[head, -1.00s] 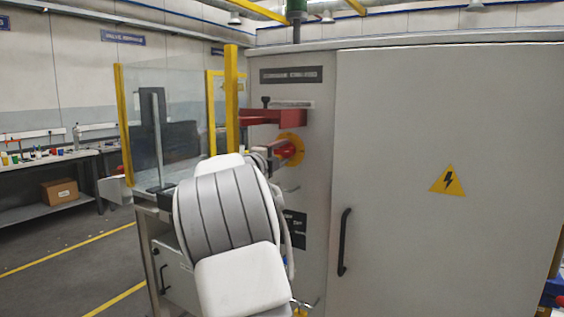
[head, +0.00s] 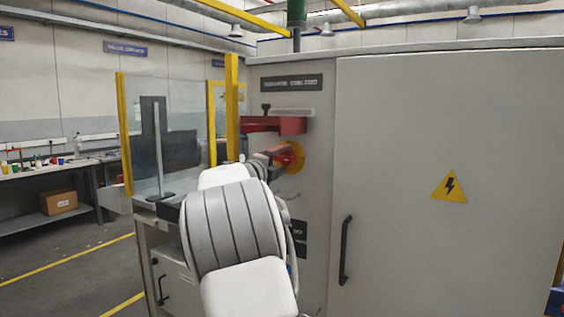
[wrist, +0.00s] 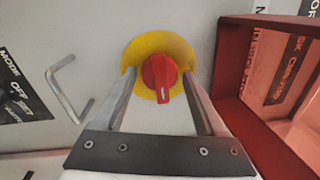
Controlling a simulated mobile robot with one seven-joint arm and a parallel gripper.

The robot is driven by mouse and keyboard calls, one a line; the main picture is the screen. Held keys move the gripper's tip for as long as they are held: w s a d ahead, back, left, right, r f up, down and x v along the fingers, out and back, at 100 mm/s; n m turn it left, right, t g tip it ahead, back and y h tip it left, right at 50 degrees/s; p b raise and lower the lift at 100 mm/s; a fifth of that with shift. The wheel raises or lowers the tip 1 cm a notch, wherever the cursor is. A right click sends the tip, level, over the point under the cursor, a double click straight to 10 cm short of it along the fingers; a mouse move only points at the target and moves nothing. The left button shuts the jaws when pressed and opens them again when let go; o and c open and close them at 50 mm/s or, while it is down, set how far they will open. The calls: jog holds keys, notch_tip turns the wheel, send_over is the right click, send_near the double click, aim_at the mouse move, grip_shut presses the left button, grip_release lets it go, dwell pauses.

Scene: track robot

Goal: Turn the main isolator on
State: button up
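The main isolator is a red rotary knob (wrist: 160,74) on a round yellow plate (wrist: 180,50) on the grey cabinet front. In the wrist view the knob's white mark is at its lower end. In the head view the red knob (head: 289,157) and yellow plate sit below a red bracket, partly hidden by my wrist. My gripper (wrist: 159,76) is open, with one finger on each side of the knob. A gap shows between the knob and each finger, so I see no contact. Whether the fingertips reach the plate is unclear.
A red box-like bracket (wrist: 262,95) stands close beside my right finger in the wrist view. A bent metal hook (wrist: 66,92) projects on the left. The cabinet door (head: 440,150) with a black handle (head: 345,250) is on the right in the head view.

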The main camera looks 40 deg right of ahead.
jog(key=shift+o, duration=0.7)
jog(key=v, duration=1.7)
jog(key=shift+a, duration=0.2)
jog(key=shift+s, duration=0.1)
